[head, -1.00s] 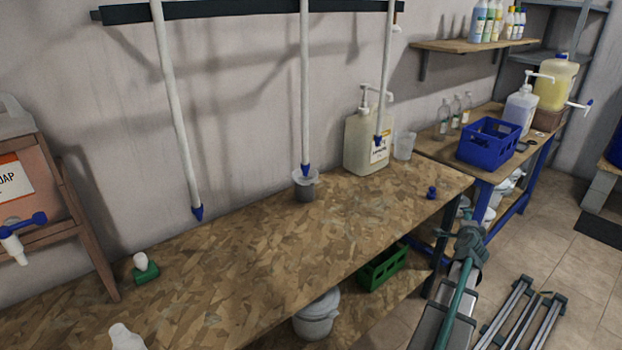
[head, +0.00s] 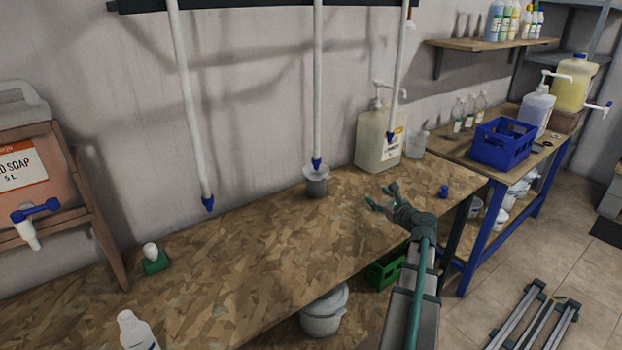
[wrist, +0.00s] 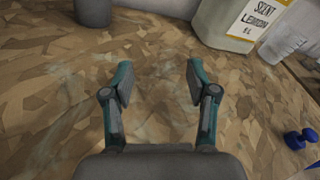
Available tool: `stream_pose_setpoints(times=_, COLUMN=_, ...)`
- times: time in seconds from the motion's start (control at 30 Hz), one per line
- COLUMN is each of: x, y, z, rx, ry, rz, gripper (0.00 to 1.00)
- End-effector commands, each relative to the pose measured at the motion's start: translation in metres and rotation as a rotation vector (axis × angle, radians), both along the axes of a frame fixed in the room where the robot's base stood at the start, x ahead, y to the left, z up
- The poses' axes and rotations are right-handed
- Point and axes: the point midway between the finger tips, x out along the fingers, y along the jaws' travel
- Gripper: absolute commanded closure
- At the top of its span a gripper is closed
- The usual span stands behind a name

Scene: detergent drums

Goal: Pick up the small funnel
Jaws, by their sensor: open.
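I cannot clearly make out a small funnel. The likeliest candidate is the pale, flared rim (head: 316,171) on top of a grey cup (head: 317,188), below the middle hanging tube; whether it is a separate funnel I cannot tell. The grey cup's lower part shows at the top left of the wrist view (wrist: 93,12); its top is cut off there. My gripper (head: 381,196) is open and empty above the chipboard bench (head: 230,240), to the right of the cup and apart from it. In the wrist view its two fingers (wrist: 160,68) have only bare board between them.
A large pump canister (head: 376,142) and a clear beaker (head: 416,144) stand at the back right. A small blue fitting (head: 443,191) lies near the bench's right end. White tubes with blue tips hang over the bench. A green-based item (head: 155,260) and white bottle (head: 134,330) are left.

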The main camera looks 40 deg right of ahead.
Motion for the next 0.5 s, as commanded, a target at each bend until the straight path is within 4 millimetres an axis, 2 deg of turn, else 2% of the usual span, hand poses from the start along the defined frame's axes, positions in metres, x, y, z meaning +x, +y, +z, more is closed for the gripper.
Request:
stream_pose_setpoints(times=0.03, x=0.011, y=0.016, z=0.003, rx=0.064, ry=-0.040, rz=0.042, gripper=0.42)
stream_pose_setpoints(times=0.1, x=0.022, y=0.037, z=0.011, rx=0.153, ry=-0.090, rz=0.096, gripper=0.42)
stream_pose_setpoints(times=0.2, x=0.032, y=0.057, z=0.020, rx=0.247, ry=-0.141, rz=0.156, gripper=0.42)
stream_pose_setpoints(times=0.33, x=0.039, y=0.073, z=0.027, rx=0.316, ry=-0.177, rz=0.202, gripper=0.42)
stream_pose_setpoints(times=0.5, x=0.051, y=0.076, z=0.030, rx=0.338, ry=-0.188, rz=0.217, gripper=0.42)
